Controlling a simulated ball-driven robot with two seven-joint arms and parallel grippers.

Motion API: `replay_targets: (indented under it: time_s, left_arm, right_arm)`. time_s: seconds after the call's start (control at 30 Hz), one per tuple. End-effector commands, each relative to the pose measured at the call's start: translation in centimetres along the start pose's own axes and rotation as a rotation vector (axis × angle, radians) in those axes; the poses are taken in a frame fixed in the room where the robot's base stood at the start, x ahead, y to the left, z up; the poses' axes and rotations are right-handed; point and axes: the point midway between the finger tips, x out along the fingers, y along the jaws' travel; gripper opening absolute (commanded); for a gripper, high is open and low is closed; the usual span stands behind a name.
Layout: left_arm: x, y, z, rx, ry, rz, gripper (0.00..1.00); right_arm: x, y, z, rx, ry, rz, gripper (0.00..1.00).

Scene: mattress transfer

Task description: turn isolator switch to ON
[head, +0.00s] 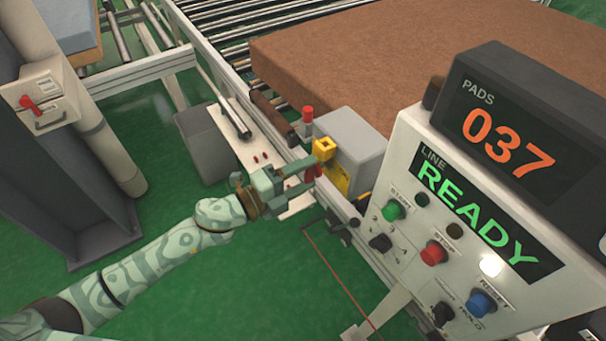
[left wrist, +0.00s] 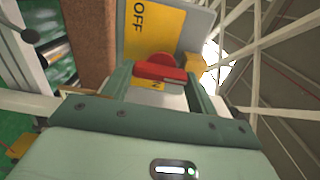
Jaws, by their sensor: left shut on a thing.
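The isolator switch is a grey box (head: 352,142) with a yellow face plate (head: 339,181) on the conveyor's near side, left of the control panel. In the left wrist view its yellow plate (left wrist: 152,30) reads OFF, and part of another label ending in N shows below the red handle (left wrist: 160,68). The handle lies roughly crosswise in that view. My left gripper (head: 304,176) is shut on the red handle, with a finger on each side of it. The handle is partly hidden by the gripper in the head view. My right gripper is out of view.
The control panel (head: 405,165) with its READY display stands close at the right. A brown mattress (head: 340,60) lies on the rollers behind the switch. A grey bin (head: 203,145) and a post with a red-levered box (head: 45,95) stand left. Green floor is clear below.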

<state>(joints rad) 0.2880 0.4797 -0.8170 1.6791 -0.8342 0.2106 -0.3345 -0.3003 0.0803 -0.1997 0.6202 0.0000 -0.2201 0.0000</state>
Motion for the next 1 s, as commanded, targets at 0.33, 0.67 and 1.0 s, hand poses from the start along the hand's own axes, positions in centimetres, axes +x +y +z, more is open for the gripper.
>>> replay_targets:
  time_s: [0.33,0.67,1.0]
  left_arm:
    - [0.0,0.2,0.0,0.005,0.000,0.003,0.64]
    - [0.0,0.1,0.0,0.003,0.000,0.002,0.80]
    - [-1.9,0.2,0.0,0.002,-0.001,0.003,0.80]
  right_arm:
    - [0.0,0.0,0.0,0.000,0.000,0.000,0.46]
    - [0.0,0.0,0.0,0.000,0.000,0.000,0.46]
    - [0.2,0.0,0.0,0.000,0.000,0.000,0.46]
